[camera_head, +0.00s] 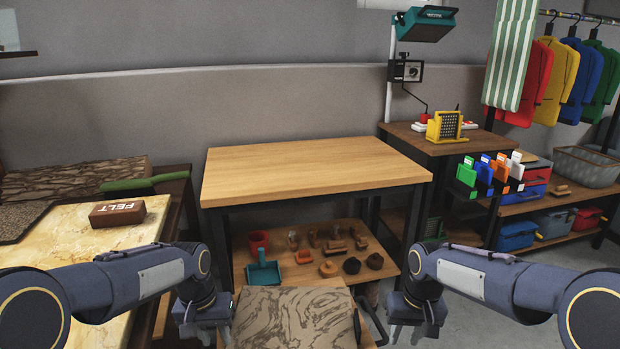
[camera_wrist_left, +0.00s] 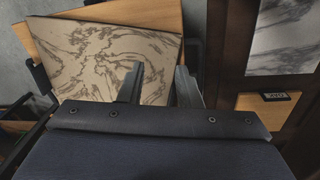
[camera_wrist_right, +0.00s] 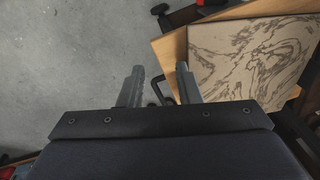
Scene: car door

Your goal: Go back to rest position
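My left gripper (camera_head: 205,326) hangs low at the left of the marbled board (camera_head: 292,318) in the head view. In the left wrist view its two fingers (camera_wrist_left: 158,85) stand apart with nothing between them. My right gripper (camera_head: 413,322) hangs low at the right of the board. In the right wrist view its fingers (camera_wrist_right: 161,88) also stand apart and empty, over grey floor beside the board (camera_wrist_right: 245,52). Both arms are bent inward, roughly mirrored, and neither gripper holds anything.
A bare wooden table (camera_head: 315,168) stands ahead, with a lower shelf of small tools (camera_head: 325,240). A left bench holds a brown FELT block (camera_head: 117,212). At the right are a yellow grater-like object (camera_head: 444,127), coloured bins (camera_head: 515,236) and hanging jackets (camera_head: 560,80). Open floor (camera_head: 480,325) lies at lower right.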

